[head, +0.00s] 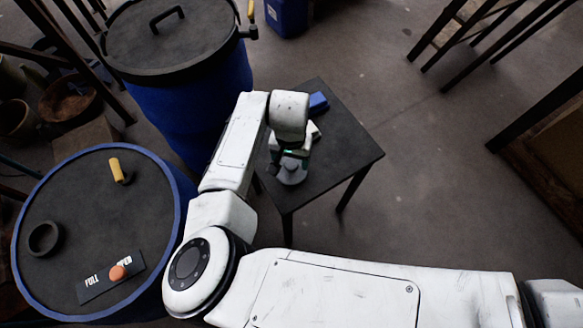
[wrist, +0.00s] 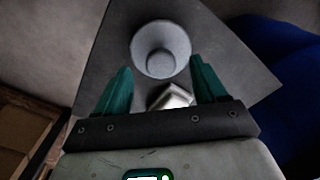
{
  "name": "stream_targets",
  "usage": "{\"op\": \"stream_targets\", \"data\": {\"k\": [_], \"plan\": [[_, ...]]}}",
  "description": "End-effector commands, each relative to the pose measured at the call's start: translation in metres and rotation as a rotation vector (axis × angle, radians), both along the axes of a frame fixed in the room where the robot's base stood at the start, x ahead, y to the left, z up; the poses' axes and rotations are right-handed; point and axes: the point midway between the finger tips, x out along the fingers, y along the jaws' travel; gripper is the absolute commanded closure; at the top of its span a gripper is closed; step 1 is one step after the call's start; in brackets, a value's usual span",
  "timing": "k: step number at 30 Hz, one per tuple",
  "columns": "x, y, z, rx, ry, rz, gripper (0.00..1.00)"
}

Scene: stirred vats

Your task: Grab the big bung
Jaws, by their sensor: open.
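A grey round stepped piece, which looks like the big bung (wrist: 161,46), stands on the small dark table (head: 345,150). In the head view the bung (head: 291,175) is partly hidden under my gripper (head: 291,157). In the wrist view my gripper (wrist: 160,66) is open, with its two green fingers apart. The bung lies just beyond the fingertips, roughly centred between them. Nothing is held. I cannot tell the exact height of the fingers above it.
A pale block (wrist: 170,97) lies on the table near the bung. A blue block (head: 318,102) is behind it. A lidded blue vat (head: 190,105) stands left of the table. Another vat (head: 95,220) carries a black ring (head: 45,239), yellow handle (head: 117,170) and label plate (head: 100,281).

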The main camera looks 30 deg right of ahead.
Motion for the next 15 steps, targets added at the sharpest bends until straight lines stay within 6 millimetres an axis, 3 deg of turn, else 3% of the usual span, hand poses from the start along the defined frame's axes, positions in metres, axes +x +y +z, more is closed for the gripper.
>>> {"op": "stream_targets", "data": {"k": [9,15], "plan": [[0.002,-0.003,-0.039,0.001,0.002,0.001,0.29],[0.002,-0.002,-0.051,0.0,0.0,0.001,0.29]]}}
